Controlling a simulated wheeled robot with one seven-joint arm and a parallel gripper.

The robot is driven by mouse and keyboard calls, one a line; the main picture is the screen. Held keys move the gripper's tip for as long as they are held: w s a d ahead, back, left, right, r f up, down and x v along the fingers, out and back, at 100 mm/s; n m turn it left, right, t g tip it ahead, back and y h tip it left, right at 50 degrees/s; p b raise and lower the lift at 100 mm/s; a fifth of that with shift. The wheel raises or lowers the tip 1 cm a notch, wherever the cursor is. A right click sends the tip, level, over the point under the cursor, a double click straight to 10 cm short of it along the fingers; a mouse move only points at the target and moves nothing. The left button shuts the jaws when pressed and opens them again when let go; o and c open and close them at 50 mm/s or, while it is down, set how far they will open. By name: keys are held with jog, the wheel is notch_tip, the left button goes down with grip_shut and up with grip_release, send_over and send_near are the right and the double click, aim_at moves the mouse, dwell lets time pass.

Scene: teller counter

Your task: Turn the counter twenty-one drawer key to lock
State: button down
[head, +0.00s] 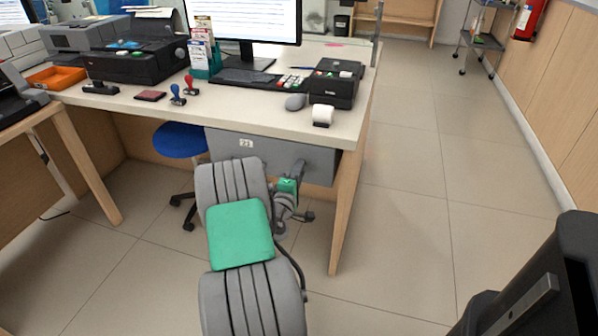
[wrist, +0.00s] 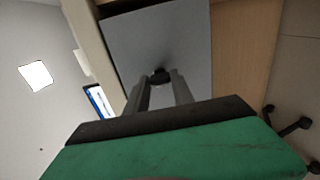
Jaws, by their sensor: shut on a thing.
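The grey drawer (head: 262,151) hangs under the counter top and carries a label reading 21 (head: 246,143). My gripper (head: 300,168) is at the right part of the drawer's front face. In the wrist view my gripper (wrist: 161,82) has its two fingers reaching to the grey drawer front (wrist: 190,40). The fingers are shut on a small dark key (wrist: 160,74) at the drawer front. Most of the key is hidden between the fingertips, and its turn angle cannot be told. The drawer looks closed.
The counter (head: 260,112) bears a monitor, a keyboard, a mouse (head: 295,102), a receipt printer (head: 335,84) and stamps. A blue chair (head: 180,140) stands under it at left. The counter's side panel (head: 349,205) is right of the drawer.

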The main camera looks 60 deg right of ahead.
jog(key=c, duration=1.1)
grip_release()
jog(key=shift+a, duration=0.1)
jog(key=a, duration=0.5)
jog(key=s+a, duration=0.1)
jog(key=a, duration=0.1)
jog(key=shift+s+a, duration=0.1)
jog(key=shift+a, duration=0.15)
